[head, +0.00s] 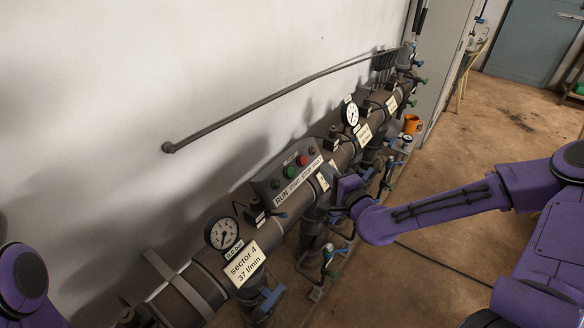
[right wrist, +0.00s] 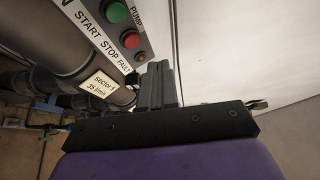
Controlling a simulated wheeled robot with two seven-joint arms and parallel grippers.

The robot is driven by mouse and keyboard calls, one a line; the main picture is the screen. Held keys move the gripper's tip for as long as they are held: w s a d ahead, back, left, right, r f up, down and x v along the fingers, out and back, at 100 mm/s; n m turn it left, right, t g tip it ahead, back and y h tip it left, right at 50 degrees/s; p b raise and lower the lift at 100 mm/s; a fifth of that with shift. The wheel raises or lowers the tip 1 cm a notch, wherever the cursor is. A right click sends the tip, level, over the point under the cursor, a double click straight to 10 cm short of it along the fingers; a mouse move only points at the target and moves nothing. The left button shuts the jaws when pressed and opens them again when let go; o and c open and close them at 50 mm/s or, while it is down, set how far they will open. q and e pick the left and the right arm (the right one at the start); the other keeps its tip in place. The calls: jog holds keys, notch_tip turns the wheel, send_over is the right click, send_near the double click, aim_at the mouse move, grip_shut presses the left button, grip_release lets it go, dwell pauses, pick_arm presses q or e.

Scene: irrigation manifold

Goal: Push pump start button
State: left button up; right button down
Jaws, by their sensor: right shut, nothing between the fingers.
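The pump control box (head: 285,180) is a grey panel on top of the pipe, with labels reading RUN, START, STOP and FAULT. Its green start button (head: 290,172) sits beside the red stop button (head: 303,160). In the right wrist view the green button (right wrist: 116,12) and red button (right wrist: 130,39) show at the top. My right gripper (right wrist: 159,68) is shut and empty, its fingertips near the fault end of the panel, apart from the green button. In the head view the right hand is just right of the box. My left gripper is out of view.
A pressure gauge (head: 222,233) and a sector 4 sign (head: 244,264) stand nearer along the pipe. Another gauge (head: 350,114) and an orange mug (head: 412,124) are farther back. A rail (head: 270,104) runs along the white wall. Valves and thin pipes crowd below the manifold.

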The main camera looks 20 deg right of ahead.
aim_at(290, 172)
jog(key=shift+w+f, duration=0.1)
jog(key=w+a+f+b, duration=0.4)
jog(key=w+b, duration=0.2)
jog(key=b, duration=0.2)
jog(key=shift+w+f, duration=0.2)
jog(key=shift+w, duration=0.05)
jog(key=shift+f+b, duration=0.1)
jog(key=shift+b, duration=0.2)
dwell(1.7)
jog(key=shift+w+a+f, duration=0.1)
jog(key=shift+w+a, duration=0.05)
jog(key=shift+w, duration=0.15)
